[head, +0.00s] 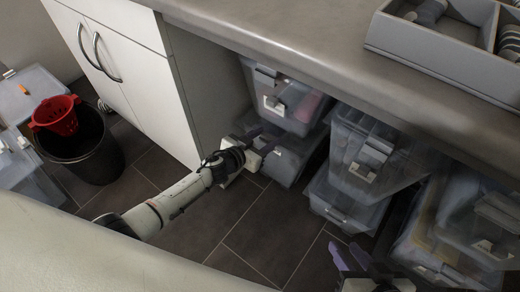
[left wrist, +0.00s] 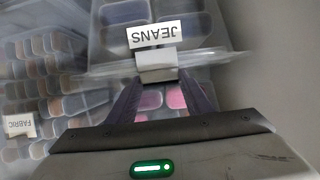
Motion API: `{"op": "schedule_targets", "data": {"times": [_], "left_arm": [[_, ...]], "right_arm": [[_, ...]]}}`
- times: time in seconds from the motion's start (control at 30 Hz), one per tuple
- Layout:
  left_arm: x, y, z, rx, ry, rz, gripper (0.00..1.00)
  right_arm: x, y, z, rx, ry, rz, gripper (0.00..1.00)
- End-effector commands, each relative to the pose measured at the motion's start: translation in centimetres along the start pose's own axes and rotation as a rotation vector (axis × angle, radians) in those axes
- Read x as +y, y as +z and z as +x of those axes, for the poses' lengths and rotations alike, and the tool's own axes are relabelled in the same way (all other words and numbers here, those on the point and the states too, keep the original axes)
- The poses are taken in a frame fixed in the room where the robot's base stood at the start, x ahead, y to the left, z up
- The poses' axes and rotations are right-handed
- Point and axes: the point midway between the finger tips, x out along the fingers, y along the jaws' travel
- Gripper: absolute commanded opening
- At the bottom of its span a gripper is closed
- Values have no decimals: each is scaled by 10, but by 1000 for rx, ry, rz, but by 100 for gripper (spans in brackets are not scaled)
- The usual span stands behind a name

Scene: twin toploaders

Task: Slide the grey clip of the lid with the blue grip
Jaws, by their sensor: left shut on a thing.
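My left gripper (head: 262,146) reaches in low under the counter, at the front of the stacked clear boxes on the left. In the left wrist view its purple fingers (left wrist: 160,95) are shut on a pale grey block (left wrist: 157,66). The block sits at the rim of a clear box, just below a white label (left wrist: 154,34) that reads JEANS upside down. I cannot tell whether this block is the grey clip. No blue grip shows clearly in either view. My right gripper (head: 349,257) is at the bottom right of the head view, its purple fingers apart, with nothing visible between them.
More clear boxes (head: 365,165) stand under the counter (head: 300,40). A grey divided tray (head: 440,55) sits on top. A white cabinet (head: 130,80) is at left, with a black bin (head: 85,160) holding a red basket (head: 56,115). Dark tiled floor (head: 215,235) is clear in the middle.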

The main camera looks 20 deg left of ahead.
Motion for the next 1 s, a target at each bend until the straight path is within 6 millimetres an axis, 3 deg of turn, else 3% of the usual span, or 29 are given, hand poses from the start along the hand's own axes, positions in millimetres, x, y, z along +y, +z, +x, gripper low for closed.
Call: {"op": "schedule_targets", "data": {"times": [0.1,0.4,0.43,0.53,0.87,1.0], "left_arm": [[-2,-3,10,-4,0,1,6],[-2,-5,10,-3,0,2,6],[-2,-5,10,-2,0,3,48],[-2,-5,10,-2,0,2,64],[-3,-6,8,-1,-1,2,66],[-3,-8,-9,-3,-1,1,66]], "right_arm": [[-1,1,2,-8,-5,-3,31],[-1,2,2,-11,-6,-3,31],[-1,2,2,-11,-6,-3,31],[-1,2,2,-11,-6,-2,31],[-1,0,0,-8,-5,-3,31],[2,-2,-11,18,17,13,31]]}}
